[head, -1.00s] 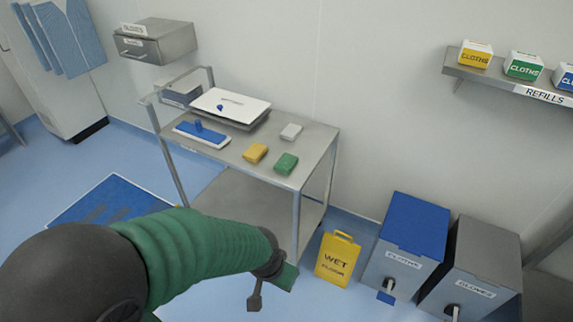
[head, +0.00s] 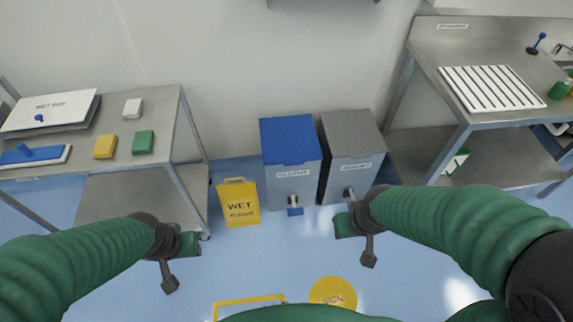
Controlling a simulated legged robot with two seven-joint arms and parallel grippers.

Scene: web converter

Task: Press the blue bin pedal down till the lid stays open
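The blue bin (head: 291,174) stands on the floor against the back wall, with a grey body and a shut blue lid (head: 288,138). My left gripper (head: 179,265) is open and empty, left of the bin and nearer to me. My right gripper (head: 357,243) is open and empty, to the right of the pedal in the picture. Neither gripper appears to touch the bin or pedal. Height above the floor is hard to judge.
A grey-lidded bin (head: 350,155) stands close on the right of the blue one. A yellow wet-floor sign (head: 240,204) stands on its left. A steel cart (head: 150,186) is at left, a steel bench (head: 450,110) at right. Floor before the bins is open, with yellow markings (head: 333,292) nearer me.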

